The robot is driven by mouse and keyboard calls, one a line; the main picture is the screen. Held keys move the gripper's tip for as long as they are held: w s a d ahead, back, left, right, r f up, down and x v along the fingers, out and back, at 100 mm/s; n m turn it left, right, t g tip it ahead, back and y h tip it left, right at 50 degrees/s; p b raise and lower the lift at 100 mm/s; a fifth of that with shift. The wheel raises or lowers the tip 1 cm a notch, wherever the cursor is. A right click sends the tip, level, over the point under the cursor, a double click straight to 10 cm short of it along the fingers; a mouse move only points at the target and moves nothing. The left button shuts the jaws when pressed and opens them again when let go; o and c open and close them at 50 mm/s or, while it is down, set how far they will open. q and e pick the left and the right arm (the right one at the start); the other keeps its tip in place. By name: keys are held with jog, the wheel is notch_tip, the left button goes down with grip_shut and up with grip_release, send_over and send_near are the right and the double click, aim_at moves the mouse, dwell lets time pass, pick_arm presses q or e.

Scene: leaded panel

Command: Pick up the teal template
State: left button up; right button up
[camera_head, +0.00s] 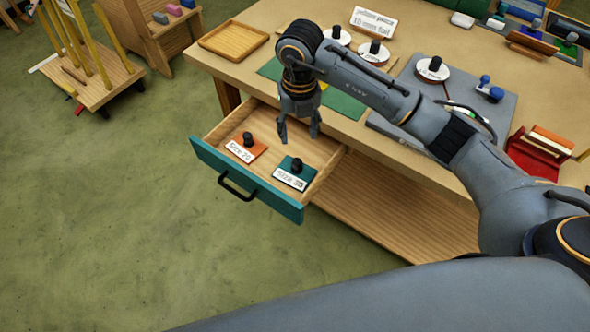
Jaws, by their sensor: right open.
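The teal template (303,170) lies flat in the open drawer (213,134), at the drawer's right side. It has a black knob on top and a white label along its front edge that seems to start with "Size". An orange template (259,145) with a black knob and a similar label lies to its left, with a gap between them. My right gripper (299,136) is open and empty, pointing down over the back of the drawer. Its fingertips are above and behind the teal template's knob, apart from it. My left gripper is not in view.
The drawer has a teal front with a black handle (237,187) and hangs out from the workbench (228,72). On the bench are a wooden tray (233,40), a green mat (343,103), several white reels and a red rack (540,155).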

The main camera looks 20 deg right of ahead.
aim_at(297, 162)
notch_tip(297, 162, down, 8)
jog(key=shift+f+p, duration=0.1)
jog(key=shift+p, duration=0.55)
jog(key=shift+a+f+p, duration=0.1)
jog(key=shift+f+p, duration=0.2)
jog(key=shift+f, duration=0.2)
notch_tip(297, 162, down, 4)
jog(key=shift+w+f+p, duration=0.1)
jog(key=shift+f+p, duration=0.1)
jog(key=shift+p, duration=0.35)
jog(key=shift+c, duration=0.4)
grip_shut()
